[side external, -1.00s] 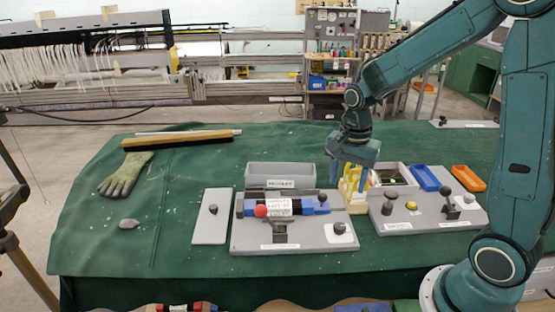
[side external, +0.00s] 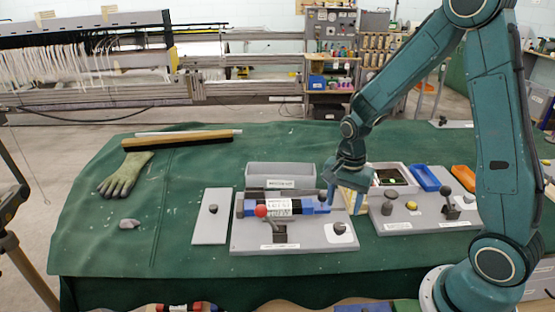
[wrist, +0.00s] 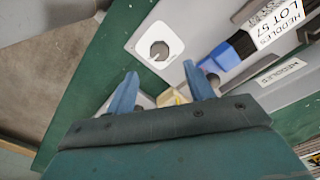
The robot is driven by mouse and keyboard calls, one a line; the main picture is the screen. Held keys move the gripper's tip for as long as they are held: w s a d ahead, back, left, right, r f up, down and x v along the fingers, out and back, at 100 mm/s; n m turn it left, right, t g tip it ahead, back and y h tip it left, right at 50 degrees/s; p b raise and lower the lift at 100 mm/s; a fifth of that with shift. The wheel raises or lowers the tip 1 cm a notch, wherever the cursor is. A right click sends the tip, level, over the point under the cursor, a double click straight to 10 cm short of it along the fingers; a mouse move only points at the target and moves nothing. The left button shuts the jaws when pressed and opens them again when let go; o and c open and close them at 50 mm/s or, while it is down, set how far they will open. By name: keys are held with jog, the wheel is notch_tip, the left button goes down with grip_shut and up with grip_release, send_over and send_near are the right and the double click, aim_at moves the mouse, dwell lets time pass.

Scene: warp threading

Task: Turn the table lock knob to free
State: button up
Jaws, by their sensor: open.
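A dark round knob on a white square plate (side external: 340,228) sits at the right front corner of the grey board. The wrist view shows this knob (wrist: 159,50) ahead of the fingertips, with a dark slot or shadow across it. The labels are too small to tell for sure that it is the table lock knob. My gripper (side external: 337,201) is above and behind the knob in the side view, pointing down. In the wrist view my gripper (wrist: 160,76) has its two blue fingers apart with nothing held between them. The fingers are not touching the knob.
A blue-ended cylinder with a white label (side external: 283,207) lies in a cradle left of my gripper. A pale yellow rack (side external: 356,200) stands close behind the fingers. Another grey board (side external: 420,222) with several knobs is at the right. A glove (side external: 125,175) lies far left.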

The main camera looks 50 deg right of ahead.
aim_at(340, 226)
jog(key=shift+f, duration=3.6)
jog(key=shift+c, duration=0.2)
jog(key=c, duration=0.9)
